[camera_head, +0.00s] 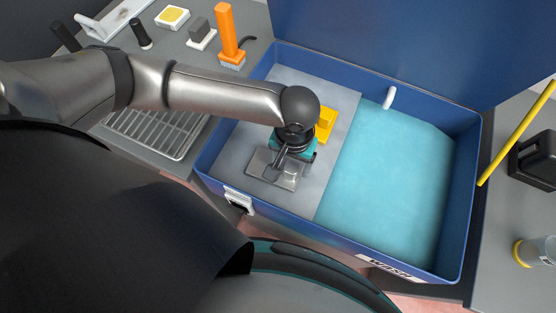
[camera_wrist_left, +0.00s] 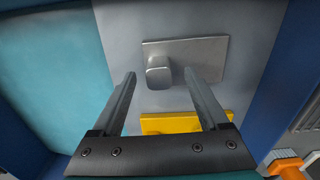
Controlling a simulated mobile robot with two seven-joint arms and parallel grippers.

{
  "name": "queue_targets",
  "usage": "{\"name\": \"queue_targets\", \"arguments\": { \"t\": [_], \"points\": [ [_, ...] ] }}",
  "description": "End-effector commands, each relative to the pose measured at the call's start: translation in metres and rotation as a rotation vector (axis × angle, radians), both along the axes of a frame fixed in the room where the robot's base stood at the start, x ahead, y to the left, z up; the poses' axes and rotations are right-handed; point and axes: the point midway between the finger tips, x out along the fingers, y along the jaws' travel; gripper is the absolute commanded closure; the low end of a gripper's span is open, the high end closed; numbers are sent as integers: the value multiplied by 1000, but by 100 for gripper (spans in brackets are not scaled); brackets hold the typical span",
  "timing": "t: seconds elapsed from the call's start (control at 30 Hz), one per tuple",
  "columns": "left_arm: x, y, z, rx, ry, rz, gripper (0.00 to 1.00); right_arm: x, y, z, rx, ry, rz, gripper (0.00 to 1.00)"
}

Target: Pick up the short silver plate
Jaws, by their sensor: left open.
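The silver plate (camera_head: 262,170) lies on the grey shelf (camera_head: 345,105) in the left part of the blue wash bin. In the left wrist view, the silver plate (camera_wrist_left: 207,52) is a flat rectangle with a raised block-like knob. My left gripper (camera_head: 286,160) is above it, pointing down. In the wrist view, my left gripper (camera_wrist_left: 159,73) is open and empty, with the knob in line with the gap between its fingertips. I cannot tell whether the fingertips are level with the knob. In the head view my gripper hides part of the plate. My right gripper is not in view.
A yellow plate (camera_head: 326,124) lies close beside the silver plate; it also shows in the wrist view (camera_wrist_left: 165,124). The blue bin's walls (camera_head: 215,165) surround the shelf. Turquoise water (camera_head: 390,190) fills its right part. An orange-handled brush (camera_head: 228,35) stands behind left.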

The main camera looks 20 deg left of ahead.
Motion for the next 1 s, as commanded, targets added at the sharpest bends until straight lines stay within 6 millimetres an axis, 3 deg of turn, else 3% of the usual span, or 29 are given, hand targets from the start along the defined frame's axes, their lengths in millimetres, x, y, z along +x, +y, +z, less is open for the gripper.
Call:
{"name": "queue_targets", "arguments": {
  "t": [0.2, 0.47, 1.0],
  "points": [
    [0, -2, -27, 1, 0, 0, 22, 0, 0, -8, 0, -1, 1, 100],
    [0, -2, -29, -1, 0, 0, 22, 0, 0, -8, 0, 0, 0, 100],
    [0, -2, -28, 0, 0, 1, 83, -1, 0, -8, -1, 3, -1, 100]
  ]
}}
